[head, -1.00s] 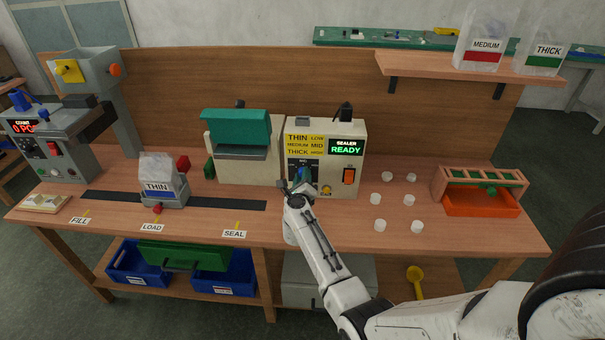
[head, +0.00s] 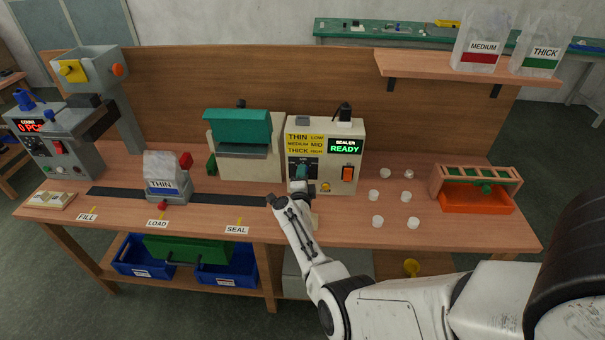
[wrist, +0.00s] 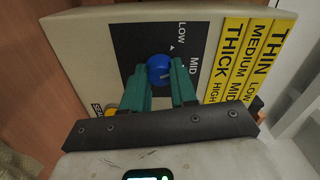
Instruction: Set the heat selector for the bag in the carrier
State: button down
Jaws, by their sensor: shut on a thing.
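The bag labelled THIN (head: 163,174) stands upright in the grey carrier (head: 172,197) at the LOAD mark. The sealer (head: 327,130) shows READY, and its yellow chart pairs THIN with LOW, MEDIUM with MID, THICK with HIGH. The heat selector is a blue knob (wrist: 158,70) on a black dial plate (wrist: 150,45). LOW and MID show beside it; the rest of the dial is hidden. My gripper (wrist: 160,78) has its green fingers shut on the knob. A pale mark on the knob points roughly toward MID, but I cannot tell the exact setting. In the head view my gripper (head: 301,175) covers the knob.
An orange rocker switch (head: 348,174) and a yellow button (head: 325,187) sit close right of my gripper. Several white caps (head: 374,196) and an orange rack (head: 478,202) stand further right. The sealing press (head: 240,140) is at left. MEDIUM and THICK bags stand on the shelf (head: 470,66).

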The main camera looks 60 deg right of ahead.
jog(key=shift+n+p, duration=0.55)
jog(key=shift+n, duration=3.25)
jog(key=shift+f, duration=0.1)
jog(key=c, duration=0.9)
grip_release()
jog(key=shift+a, duration=0.1)
jog(key=shift+n, duration=0.3)
jog(key=p+v, duration=0.5)
jog(key=v, duration=0.4)
jog(key=shift+a, duration=0.2)
jog(key=shift+s+a, duration=0.35)
jog(key=shift+a, duration=0.2)
